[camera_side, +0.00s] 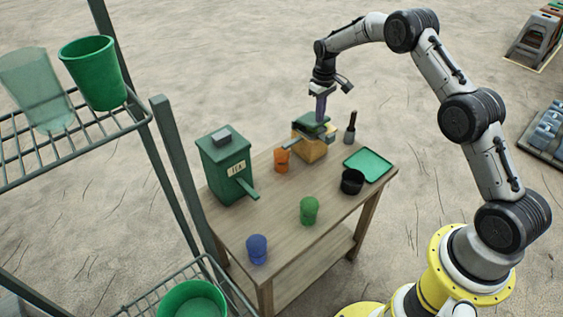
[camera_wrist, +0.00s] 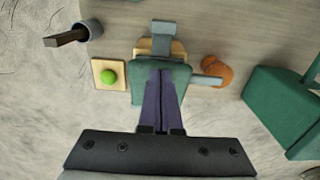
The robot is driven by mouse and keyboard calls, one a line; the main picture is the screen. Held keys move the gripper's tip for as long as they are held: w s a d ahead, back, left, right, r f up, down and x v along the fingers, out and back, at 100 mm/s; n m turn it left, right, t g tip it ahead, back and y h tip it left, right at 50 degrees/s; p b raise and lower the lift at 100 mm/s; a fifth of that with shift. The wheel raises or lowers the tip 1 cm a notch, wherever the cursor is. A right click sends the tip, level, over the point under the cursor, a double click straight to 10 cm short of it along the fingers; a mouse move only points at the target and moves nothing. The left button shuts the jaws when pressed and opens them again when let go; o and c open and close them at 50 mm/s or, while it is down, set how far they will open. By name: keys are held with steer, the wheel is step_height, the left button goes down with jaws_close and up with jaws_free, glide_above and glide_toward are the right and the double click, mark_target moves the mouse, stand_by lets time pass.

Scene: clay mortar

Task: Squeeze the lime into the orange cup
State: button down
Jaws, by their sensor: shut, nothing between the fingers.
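The orange cup (camera_side: 282,160) stands on the table at the left of a wooden block press with a green top (camera_side: 313,120). In the wrist view the orange cup (camera_wrist: 217,70) lies at the end of a grey spout from the press (camera_wrist: 118,88). A lime (camera_wrist: 108,77) rests on a small wooden board left of the press in the wrist view; I cannot make it out clearly in the side view. My gripper (camera_side: 321,118), with purple fingers, is shut and empty, pointing down at the press's green top. I cannot tell whether the fingertips (camera_wrist: 162,76) touch it.
A green dispenser box (camera_side: 226,165) stands at the table's left. A blue cup (camera_side: 257,250), a green cup (camera_side: 309,210), a black bowl (camera_side: 352,182) and a green tray (camera_side: 368,164) occupy the front and right. A dark holder with a handle (camera_side: 349,136) stands behind. A wire rack is at left.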

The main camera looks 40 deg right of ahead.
steer(key=shift+s+f, duration=0.1)
steer(key=shift+f, duration=0.75)
stand_by(0.8)
steer(key=shift+r, duration=4.2)
